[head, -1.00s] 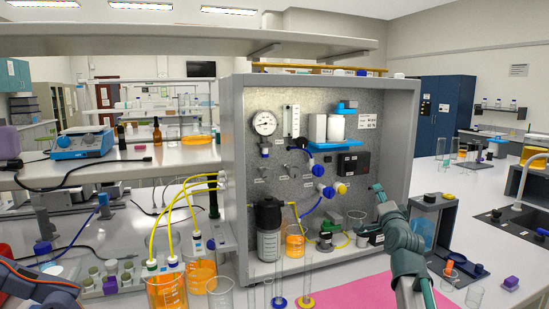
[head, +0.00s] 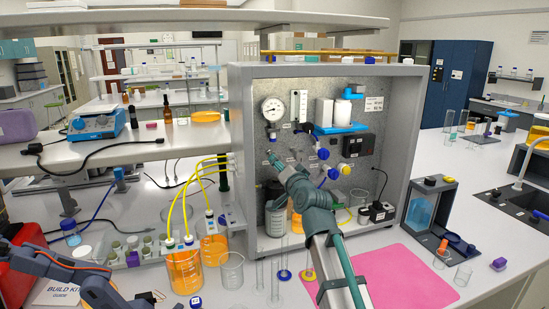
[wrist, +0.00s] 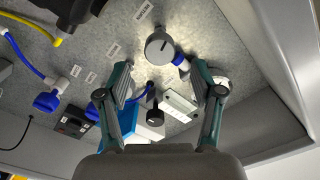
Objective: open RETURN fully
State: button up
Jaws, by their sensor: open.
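In the wrist view a round grey knob (wrist: 160,47) with a dark line across its face sits on the metal panel, just past my fingertips and roughly centred between them. A small label (wrist: 143,11) is near it, too small to read, so I cannot tell which control is RETURN. A black knob (wrist: 155,117) shows further down between the fingers. My gripper (wrist: 161,70) is open and empty, with no clear contact with the grey knob. In the head view my gripper (head: 281,157) is at the panel's left part, below the gauge, and my arm hides the controls there.
The gauge (head: 272,109) and a white flowmeter (head: 299,105) are above my gripper. Blue valve handles (head: 323,154) and a yellow-capped one (head: 345,167) are to its right. A dark-capped canister (head: 275,215) stands below. The pink mat (head: 405,277) in front is clear.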

jog(key=p+x, duration=0.1)
jog(key=x, duration=0.5)
jog(key=shift+w+a, duration=0.15)
jog(key=shift+w, duration=0.1)
jog(key=shift+c, duration=0.3)
jog(key=c, duration=1.1)
